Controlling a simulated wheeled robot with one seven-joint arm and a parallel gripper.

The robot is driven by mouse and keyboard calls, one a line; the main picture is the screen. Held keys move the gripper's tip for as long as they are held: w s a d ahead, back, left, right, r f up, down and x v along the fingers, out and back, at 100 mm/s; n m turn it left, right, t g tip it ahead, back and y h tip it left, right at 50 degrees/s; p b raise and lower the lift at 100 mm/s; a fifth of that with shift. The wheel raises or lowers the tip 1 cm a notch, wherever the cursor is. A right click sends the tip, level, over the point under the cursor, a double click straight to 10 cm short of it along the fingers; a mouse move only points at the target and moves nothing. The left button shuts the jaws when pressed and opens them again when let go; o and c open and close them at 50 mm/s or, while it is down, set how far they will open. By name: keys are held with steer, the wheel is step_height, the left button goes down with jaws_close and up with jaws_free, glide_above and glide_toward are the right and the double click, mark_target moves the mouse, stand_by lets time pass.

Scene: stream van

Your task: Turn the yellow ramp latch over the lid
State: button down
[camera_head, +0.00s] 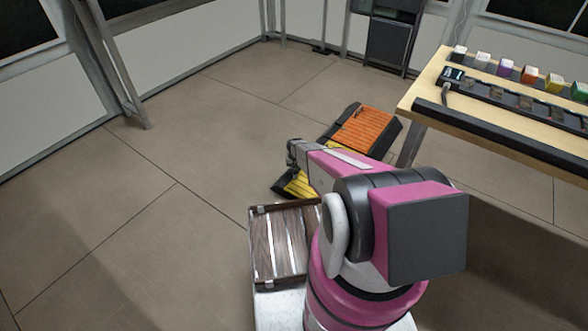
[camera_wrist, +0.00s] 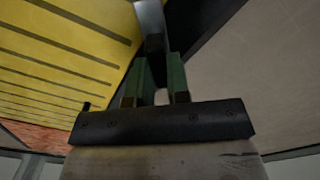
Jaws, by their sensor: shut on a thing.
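A black case with an orange slatted lid (camera_head: 366,130) lies on the floor left of the table. A yellow ramp with dark stripes (camera_head: 299,185) extends from its near left side and fills the upper left of the wrist view (camera_wrist: 60,50). My gripper (camera_wrist: 161,75) is at the ramp's edge, its green fingers nearly together. It is shut on the ramp latch, seen as a grey bar with a dark end (camera_wrist: 151,18) between and beyond the fingertips. In the head view my arm hides part of the ramp and the latch cannot be made out.
A wooden table (camera_head: 430,75) with a black rail and several coloured blocks stands at the right. A dark slatted deck (camera_head: 285,240) is on my base, near the ramp's lower end. Floor is clear to the left. A dark cabinet (camera_head: 390,40) stands at the back.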

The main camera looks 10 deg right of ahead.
steer(key=n, duration=0.4)
steer(key=shift+d+n, duration=0.15)
steer(key=shift+n, duration=0.15)
steer(key=n, duration=0.4)
steer(key=shift+w+d+n, duration=0.1)
steer(key=shift+n, duration=0.3)
steer(key=c, duration=1.1)
jaws_free()
step_height(320, 180, up, 11)
steer(key=shift+f, duration=0.1)
